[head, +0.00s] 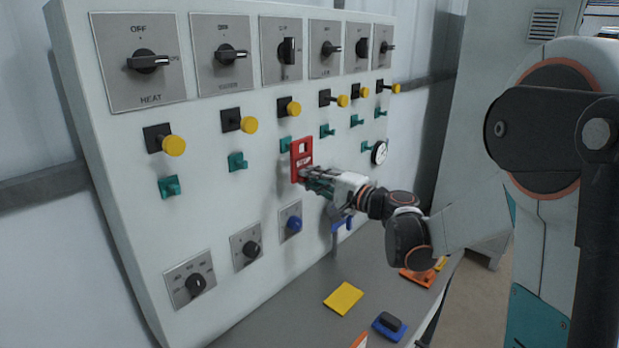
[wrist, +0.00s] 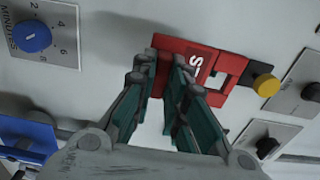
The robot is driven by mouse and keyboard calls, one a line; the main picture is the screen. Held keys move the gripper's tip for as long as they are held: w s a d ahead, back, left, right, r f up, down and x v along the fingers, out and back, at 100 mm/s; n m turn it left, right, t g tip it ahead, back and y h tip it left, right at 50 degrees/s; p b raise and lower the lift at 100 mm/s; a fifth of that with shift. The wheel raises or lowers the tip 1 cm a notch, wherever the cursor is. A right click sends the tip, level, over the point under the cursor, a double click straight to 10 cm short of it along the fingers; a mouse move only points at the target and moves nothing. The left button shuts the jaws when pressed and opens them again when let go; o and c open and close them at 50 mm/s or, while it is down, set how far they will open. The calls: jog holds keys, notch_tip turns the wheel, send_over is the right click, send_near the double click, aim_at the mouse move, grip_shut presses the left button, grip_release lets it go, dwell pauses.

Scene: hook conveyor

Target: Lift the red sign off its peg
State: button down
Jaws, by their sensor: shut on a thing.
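The red sign (head: 301,152) is upright in front of the panel, in the third column from the left in the head view. It has a square opening near its top and white lettering. My gripper (head: 303,175) is shut on its lower end. In the wrist view the red sign (wrist: 205,62) lies at and beyond the fingertips of my gripper (wrist: 162,65), and pale panel shows through its opening. A teal peg (head: 286,144) shows just left of the sign in the head view. I cannot tell whether the sign touches it.
The white panel (head: 110,200) carries rotary switches, yellow buttons (head: 249,125), other teal pegs (head: 238,161) and a round gauge (head: 380,152). A blue knob (head: 294,224) is below the sign. A yellow plate (head: 343,298) and a blue item (head: 389,326) lie on the grey shelf.

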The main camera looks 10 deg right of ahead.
jog(key=v, duration=0.8)
dwell(0.4)
dwell(0.4)
jog(key=w+a+f+m+t+h, duration=0.3)
jog(key=w+f+m+h, duration=0.3)
jog(key=f+h, duration=0.4)
jog(key=shift+w+a+f+m, duration=0.25)
jog(key=shift+w+a+m, duration=0.15)
jog(key=shift+w+a, duration=0.3)
